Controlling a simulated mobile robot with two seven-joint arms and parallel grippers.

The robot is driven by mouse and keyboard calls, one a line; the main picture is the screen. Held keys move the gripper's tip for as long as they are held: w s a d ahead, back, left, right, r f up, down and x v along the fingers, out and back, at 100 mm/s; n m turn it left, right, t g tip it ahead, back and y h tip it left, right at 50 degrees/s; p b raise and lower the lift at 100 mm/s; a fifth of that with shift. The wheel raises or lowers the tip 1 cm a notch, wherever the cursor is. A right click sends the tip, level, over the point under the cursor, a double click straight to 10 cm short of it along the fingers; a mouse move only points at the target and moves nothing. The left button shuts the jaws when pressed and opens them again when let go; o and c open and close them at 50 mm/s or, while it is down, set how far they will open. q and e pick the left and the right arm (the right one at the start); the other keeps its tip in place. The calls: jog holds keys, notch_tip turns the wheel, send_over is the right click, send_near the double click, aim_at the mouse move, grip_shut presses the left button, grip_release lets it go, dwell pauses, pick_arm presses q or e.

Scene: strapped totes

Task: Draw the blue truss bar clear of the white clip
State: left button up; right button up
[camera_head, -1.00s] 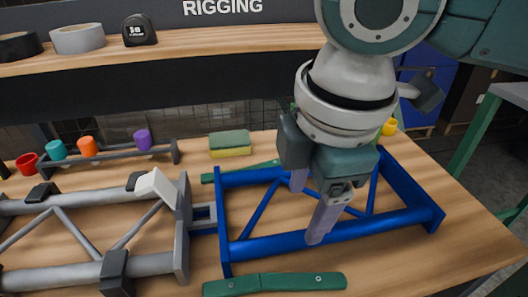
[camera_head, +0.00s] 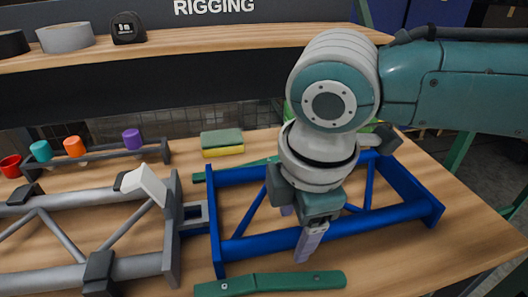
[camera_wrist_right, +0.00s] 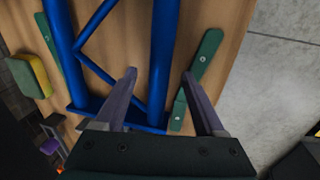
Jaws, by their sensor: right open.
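The blue truss bar (camera_head: 345,226) lies on the wooden table, its left end against a grey connector (camera_head: 195,215) on the grey truss (camera_head: 135,266). The white clip (camera_head: 148,185), a tilted white block, sits at the grey truss's right end. My right gripper (camera_head: 298,228) is over the truss's near tube, pointing down. In the right wrist view the open gripper (camera_wrist_right: 160,76) has one finger on each side of a blue tube (camera_wrist_right: 160,55), with gaps showing. The fingers hide part of the tube. My left gripper is not in view.
A green strap or handle (camera_head: 270,283) lies in front of the blue truss, and another (camera_head: 245,168) behind it. A sponge (camera_head: 222,142) and a rack of coloured cups (camera_head: 105,155) stand at the back. Bare table lies right of the truss.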

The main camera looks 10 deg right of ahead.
jog(key=shift+w+f, duration=0.25)
jog(key=shift+f, duration=1)
jog(key=shift+c, duration=0.2)
grip_shut()
dwell(0.4)
